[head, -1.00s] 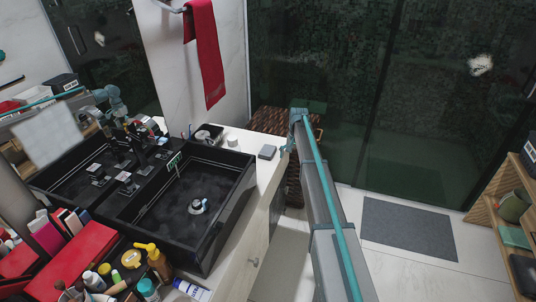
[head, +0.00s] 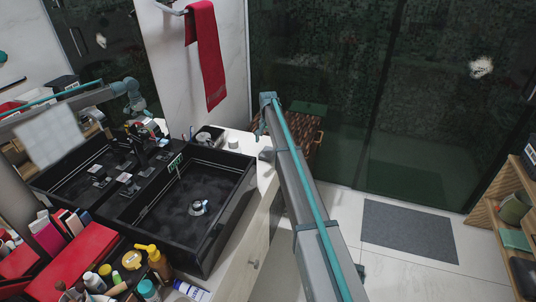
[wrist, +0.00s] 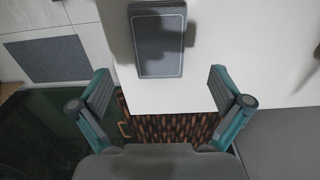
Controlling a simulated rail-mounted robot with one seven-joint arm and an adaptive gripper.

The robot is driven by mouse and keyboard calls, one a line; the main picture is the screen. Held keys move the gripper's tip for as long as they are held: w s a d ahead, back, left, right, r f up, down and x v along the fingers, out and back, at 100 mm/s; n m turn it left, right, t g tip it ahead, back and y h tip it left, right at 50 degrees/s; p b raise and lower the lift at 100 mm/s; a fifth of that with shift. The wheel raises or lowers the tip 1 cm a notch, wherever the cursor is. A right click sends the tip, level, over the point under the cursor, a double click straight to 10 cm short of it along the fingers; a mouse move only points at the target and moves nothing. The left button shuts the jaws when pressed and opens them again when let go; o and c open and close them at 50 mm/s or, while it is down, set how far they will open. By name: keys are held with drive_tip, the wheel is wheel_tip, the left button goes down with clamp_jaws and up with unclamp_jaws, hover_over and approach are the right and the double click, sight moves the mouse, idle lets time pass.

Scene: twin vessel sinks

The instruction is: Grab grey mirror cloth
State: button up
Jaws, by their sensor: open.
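The grey mirror cloth (wrist: 159,42) shows in the wrist view as a flat, folded dark grey rectangle with a light border line. In the head view the cloth (head: 266,154) is a small grey patch at the counter's far right edge, partly hidden by my arm. The gripper itself is not clear there.
A black sink (head: 205,205) with a drain fitting stands left of the cloth. A white round jar (head: 233,143) and a dark-topped container (head: 208,135) stand near the cloth. A woven basket (wrist: 165,128) is below the counter edge. Bottles crowd the near counter.

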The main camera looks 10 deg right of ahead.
sight(269, 151)
wheel_tip(269, 151, down, 5)
drive_tip(key=shift+s+r+p, duration=0.1)
drive_tip(key=shift+p, duration=0.8)
drive_tip(key=c, duration=1.2)
